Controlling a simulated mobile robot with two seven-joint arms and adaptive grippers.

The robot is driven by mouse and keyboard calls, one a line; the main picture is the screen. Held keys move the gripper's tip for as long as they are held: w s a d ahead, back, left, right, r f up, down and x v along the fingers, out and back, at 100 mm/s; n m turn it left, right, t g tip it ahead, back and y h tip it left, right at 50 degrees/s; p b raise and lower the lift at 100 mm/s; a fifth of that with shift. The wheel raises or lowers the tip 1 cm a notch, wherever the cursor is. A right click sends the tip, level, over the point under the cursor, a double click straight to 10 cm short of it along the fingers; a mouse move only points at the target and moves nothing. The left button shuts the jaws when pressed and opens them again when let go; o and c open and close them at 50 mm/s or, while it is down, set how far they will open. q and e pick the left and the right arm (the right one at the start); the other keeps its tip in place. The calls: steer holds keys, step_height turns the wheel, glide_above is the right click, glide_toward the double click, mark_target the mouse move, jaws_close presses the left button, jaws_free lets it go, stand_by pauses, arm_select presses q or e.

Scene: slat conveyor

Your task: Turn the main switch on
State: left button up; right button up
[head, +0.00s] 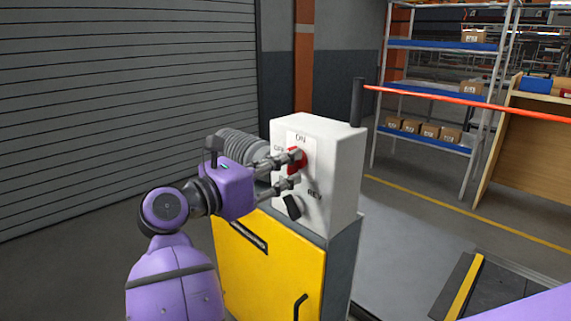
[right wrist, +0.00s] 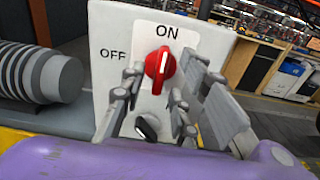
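The main switch, a red rotary knob (head: 297,158), sits on the white control box (head: 340,185) between the printed OFF at left and ON above. In the right wrist view the red knob (right wrist: 160,66) stands close to upright, its pale mark toward ON. My right gripper (head: 294,168) is at the box face, its two fingers apart. In the right wrist view the gripper (right wrist: 155,103) has fingers left and right of the knob's lower part, with nothing clearly clamped. Whether a finger touches the knob, I cannot tell. My left gripper is not in view.
A black knob (head: 292,206) sits lower on the box, near the REV label. A grey ribbed cylinder (head: 240,147) is left of the box. A yellow cabinet (head: 255,265) stands below. A red-orange bar (head: 470,103) extends right from a black post (head: 357,102).

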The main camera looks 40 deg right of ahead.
steer(key=a, duration=1)
steer(key=shift+s+a, duration=0.35)
steer(key=shift+s, duration=0.1)
